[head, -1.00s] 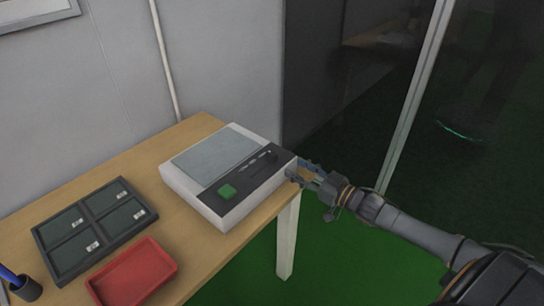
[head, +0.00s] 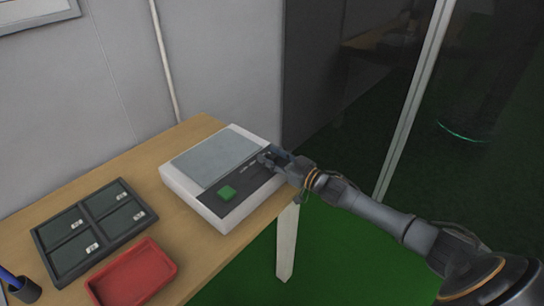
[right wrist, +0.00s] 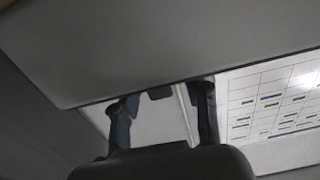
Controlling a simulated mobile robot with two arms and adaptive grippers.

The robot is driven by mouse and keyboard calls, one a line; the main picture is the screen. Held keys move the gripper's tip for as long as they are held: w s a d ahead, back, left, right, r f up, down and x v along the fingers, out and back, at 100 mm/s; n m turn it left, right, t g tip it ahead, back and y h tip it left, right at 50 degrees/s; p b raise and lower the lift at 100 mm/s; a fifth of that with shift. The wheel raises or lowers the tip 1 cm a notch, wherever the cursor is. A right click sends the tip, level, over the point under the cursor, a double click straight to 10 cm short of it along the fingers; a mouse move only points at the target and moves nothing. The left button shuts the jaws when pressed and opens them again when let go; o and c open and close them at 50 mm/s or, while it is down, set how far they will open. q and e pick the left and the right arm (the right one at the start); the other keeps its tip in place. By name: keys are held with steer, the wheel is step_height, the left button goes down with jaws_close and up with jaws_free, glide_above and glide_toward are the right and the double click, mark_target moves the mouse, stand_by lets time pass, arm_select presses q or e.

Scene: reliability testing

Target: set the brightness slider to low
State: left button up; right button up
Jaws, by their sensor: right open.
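The light box device (head: 180,190) with a grey screen (head: 212,155) sits at the table's far right corner. Its dark control strip (head: 240,188) carries a green button (head: 227,192) and small pale marks by the slider. My right gripper (head: 268,158) is open at the far end of this strip, over the slider area, and largely hides the slider. In the right wrist view the two fingers stand apart (right wrist: 163,108), with a small dark block (right wrist: 160,92), perhaps the slider knob, between them. Whether they touch it I cannot tell. My left gripper is out of view.
A dark tray with several compartments (head: 95,218) and a red tray (head: 133,274) lie on the wooden table (head: 150,158) to the left. A dark pen cup (head: 25,290) stands at lower left. A wall is behind; green floor is to the right.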

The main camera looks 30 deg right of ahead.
mark_target(253, 177)
jaws_close()
steer(key=s+a+p, duration=0.1)
steer(key=a, duration=0.1)
steer(key=s+a+p, duration=0.1)
steer(key=a, duration=0.2)
steer(key=s+a+p, duration=0.1)
steer(key=a+p, duration=0.1)
steer(key=a, duration=0.1)
steer(key=shift+r, duration=0.1)
jaws_free()
